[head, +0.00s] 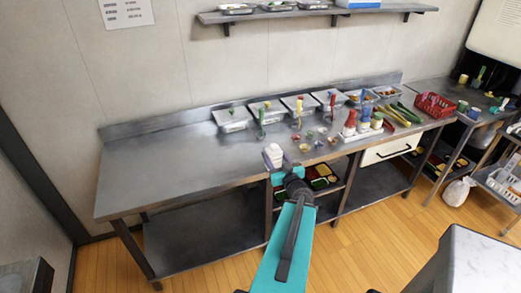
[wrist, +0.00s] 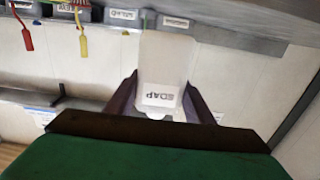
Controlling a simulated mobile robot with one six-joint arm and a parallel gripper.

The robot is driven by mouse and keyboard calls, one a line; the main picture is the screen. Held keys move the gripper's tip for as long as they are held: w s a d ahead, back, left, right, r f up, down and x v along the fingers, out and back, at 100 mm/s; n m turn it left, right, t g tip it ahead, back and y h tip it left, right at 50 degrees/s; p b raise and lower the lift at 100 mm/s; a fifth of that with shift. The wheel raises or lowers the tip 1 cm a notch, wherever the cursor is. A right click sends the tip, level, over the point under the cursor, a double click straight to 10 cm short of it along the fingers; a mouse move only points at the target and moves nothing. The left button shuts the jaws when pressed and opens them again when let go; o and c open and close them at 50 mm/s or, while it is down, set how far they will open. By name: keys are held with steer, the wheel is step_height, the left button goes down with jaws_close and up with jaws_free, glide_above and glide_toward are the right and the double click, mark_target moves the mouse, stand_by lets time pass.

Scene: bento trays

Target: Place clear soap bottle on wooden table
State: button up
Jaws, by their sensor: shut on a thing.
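The soap bottle (head: 273,153) is a whitish, cloudy bottle in the head view, held at the front edge of the steel counter. In the wrist view the bottle (wrist: 165,62) shows a label reading SOAP, upside down in the picture. My gripper (head: 277,164) is shut on the bottle, with a dark finger on each side of it; it also shows in the wrist view (wrist: 160,101). I cannot tell whether the bottle touches the counter. I see no table that is clearly wooden.
The steel counter (head: 165,172) has a wide bare stretch at left. Several metal food pans (head: 232,119) with utensils stand along its back. A red basket (head: 435,104), squeeze bottles (head: 350,123) and small items crowd the right half. Food trays (head: 318,184) sit on the lower shelf.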

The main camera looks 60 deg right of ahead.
steer(key=shift+w+d+f+b, duration=0.25)
steer(key=shift+w+d+b, duration=0.3)
steer(key=shift+w+b, duration=0.4)
steer(key=shift+d+b, duration=0.1)
steer(key=shift+b, duration=0.7)
steer(key=b, duration=0.4)
steer(key=shift+w+d+f, duration=0.1)
steer(key=shift+w+d, duration=0.25)
steer(key=shift+w, duration=0.05)
steer(key=b, duration=0.5)
steer(key=shift+w+d, duration=0.25)
steer(key=shift+w, duration=0.15)
steer(key=b+x, duration=0.1)
steer(key=x, duration=0.9)
steer(key=shift+w+d+f, duration=0.25)
steer(key=shift+d+f, duration=0.05)
steer(key=shift+f, duration=0.1)
